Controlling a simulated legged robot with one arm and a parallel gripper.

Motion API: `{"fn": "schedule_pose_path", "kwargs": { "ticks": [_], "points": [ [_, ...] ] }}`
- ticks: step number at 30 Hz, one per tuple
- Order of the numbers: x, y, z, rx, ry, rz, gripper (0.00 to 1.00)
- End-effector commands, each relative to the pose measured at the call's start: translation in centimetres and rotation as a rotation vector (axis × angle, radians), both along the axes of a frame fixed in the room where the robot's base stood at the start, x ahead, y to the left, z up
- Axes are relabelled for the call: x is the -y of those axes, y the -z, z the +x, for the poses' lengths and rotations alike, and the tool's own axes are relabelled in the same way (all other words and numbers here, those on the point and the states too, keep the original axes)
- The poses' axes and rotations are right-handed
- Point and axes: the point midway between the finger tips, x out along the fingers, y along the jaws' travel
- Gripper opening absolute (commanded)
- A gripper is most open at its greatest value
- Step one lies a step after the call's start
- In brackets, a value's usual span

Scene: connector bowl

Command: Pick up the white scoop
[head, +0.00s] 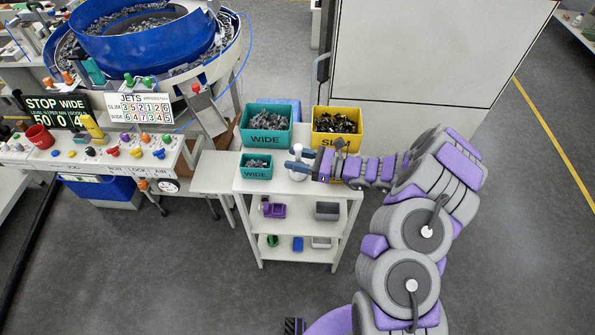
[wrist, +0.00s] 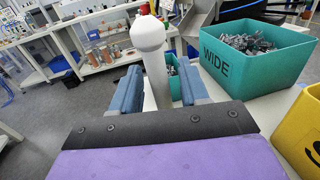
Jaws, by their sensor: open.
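The white scoop (wrist: 153,60) shows in the wrist view as an upright white handle with a round knob on top; its lower end is hidden behind my gripper. In the head view the white scoop (head: 298,174) is a small pale shape on the cart top, partly covered by my gripper. My gripper (wrist: 160,88) is open, with one blue finger on each side of the handle. I cannot tell whether either finger touches it. In the head view my gripper (head: 297,160) reaches in from the right, low over the cart top.
On the cart top (head: 237,186) stand a large teal WIDE bin (head: 265,140), a small teal WIDE bin (head: 256,172) and a yellow bin (head: 337,139), all with parts in them. Lower shelves hold small containers. A control panel (head: 75,162) and blue bowl feeder (head: 150,45) stand left.

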Motion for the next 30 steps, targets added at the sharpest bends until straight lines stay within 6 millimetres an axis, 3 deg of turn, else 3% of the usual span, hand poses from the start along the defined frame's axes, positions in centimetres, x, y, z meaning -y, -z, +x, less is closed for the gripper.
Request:
{"fn": "schedule_pose_path", "kwargs": {
  "ticks": [2, 16, 30],
  "points": [
    [0.10, -0.01, 0.02, 0.000, 0.001, 0.000, 0.45],
    [0.11, -0.02, 0.02, 0.000, 0.000, 0.000, 0.00],
    [0.12, -0.03, 0.01, 0.000, 0.001, 0.001, 0.00]
  ]
}}
